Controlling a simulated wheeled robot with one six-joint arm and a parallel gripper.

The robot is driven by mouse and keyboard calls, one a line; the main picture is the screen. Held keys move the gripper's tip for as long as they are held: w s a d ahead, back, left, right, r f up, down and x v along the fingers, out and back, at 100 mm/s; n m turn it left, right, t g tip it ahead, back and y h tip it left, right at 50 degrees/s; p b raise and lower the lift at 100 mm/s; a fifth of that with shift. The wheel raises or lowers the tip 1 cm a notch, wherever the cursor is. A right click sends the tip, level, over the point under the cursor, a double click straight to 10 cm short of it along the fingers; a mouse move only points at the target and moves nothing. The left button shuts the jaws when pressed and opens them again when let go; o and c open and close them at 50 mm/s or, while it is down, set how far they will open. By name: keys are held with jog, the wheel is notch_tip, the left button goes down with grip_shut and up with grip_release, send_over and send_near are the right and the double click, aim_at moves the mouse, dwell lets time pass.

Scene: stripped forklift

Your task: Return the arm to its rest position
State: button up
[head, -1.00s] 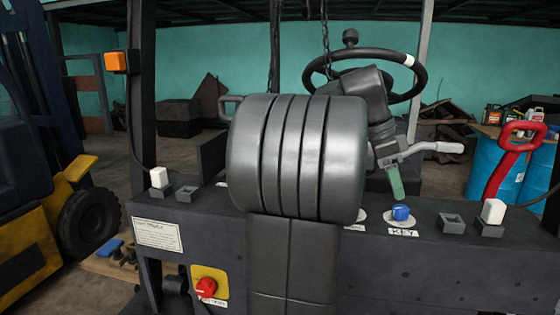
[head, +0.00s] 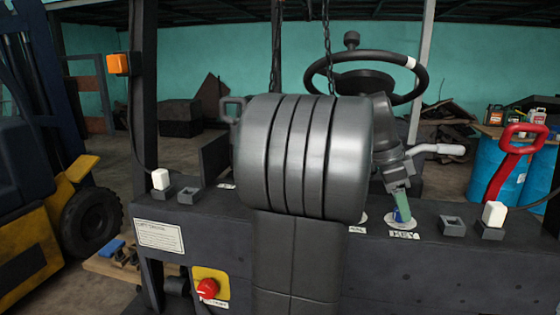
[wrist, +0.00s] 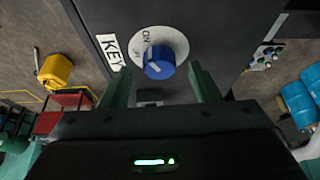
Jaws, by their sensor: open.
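My gripper (head: 401,206) is over the panel at the right of my arm, its green fingers pointing down at the KEY switch. In the head view the fingers partly cover the blue key knob (head: 398,217). In the wrist view my gripper (wrist: 160,72) has its two green fingers wide apart, with nothing held. The blue knob (wrist: 158,62) shows in the gap between them, on a round pale plate with ON and OFF marks. The fingers look clear of the knob; the exact distance cannot be told. My grey arm hides the middle of the panel.
The steering wheel (head: 366,56) stands behind my arm, with a chain (head: 326,45) hanging near it. A red knob (head: 207,288) is low on the panel front. A dark post (head: 143,100) rises at the left.

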jog(key=v, duration=1.3)
jog(key=x, duration=1.3)
jog(key=shift+s+d+f, duration=0.1)
jog(key=shift+f, duration=0.25)
jog(key=shift+d+f+n+t, duration=0.15)
jog(key=shift+n+t, duration=0.15)
jog(key=shift+n, duration=0.4)
jog(key=shift+s+n+t, duration=0.1)
jog(key=shift+n+t, duration=0.3)
jog(key=shift+n, duration=0.4)
jog(key=n+t, duration=0.1)
jog(key=n, duration=0.2)
jog(key=n+t, duration=0.1)
jog(key=n, duration=0.2)
jog(key=n+t+y, duration=0.1)
jog(key=n, duration=0.1)
jog(key=shift+s+n, duration=0.1)
jog(key=shift+n, duration=0.3)
jog(key=v, duration=0.7)
jog(key=shift+r, duration=0.2)
jog(key=shift+y, duration=0.3)
